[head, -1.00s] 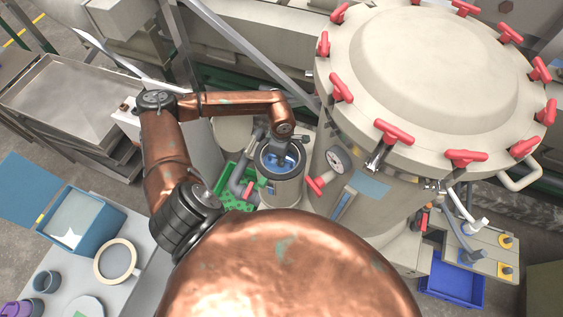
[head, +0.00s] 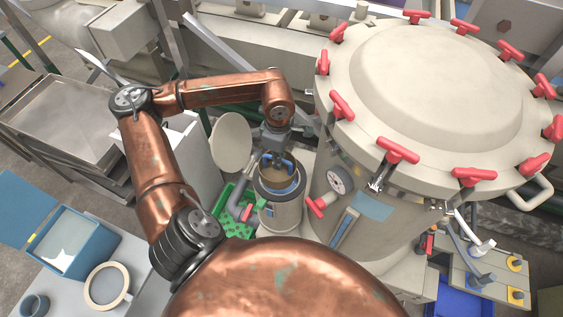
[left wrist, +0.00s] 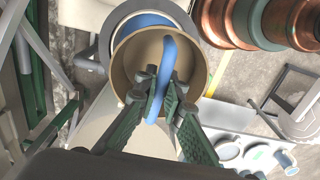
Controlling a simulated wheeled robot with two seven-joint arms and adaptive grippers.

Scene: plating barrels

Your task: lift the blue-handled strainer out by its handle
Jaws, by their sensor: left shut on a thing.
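The strainer is a tan round basket (left wrist: 126,72) with a blue arched handle (left wrist: 168,62). In the left wrist view both green-padded fingers of my left gripper (left wrist: 161,98) are closed around the handle. In the head view my left gripper (head: 276,148) comes down from above, with the blue handle (head: 287,161) at its tips. The beige cylindrical housing (head: 281,213) stands below, with a blue ring inside its grey rim. The strainer appears partly raised over the housing mouth; how much is still inside is hidden. My right gripper is not in view.
A round beige lid (head: 231,142) stands open beside the housing. A large tank (head: 430,90) with red clamps rises close on the right. A green crate (head: 232,208) is at left. A table with a blue bin (head: 75,245) and a round sieve (head: 108,287) is lower left.

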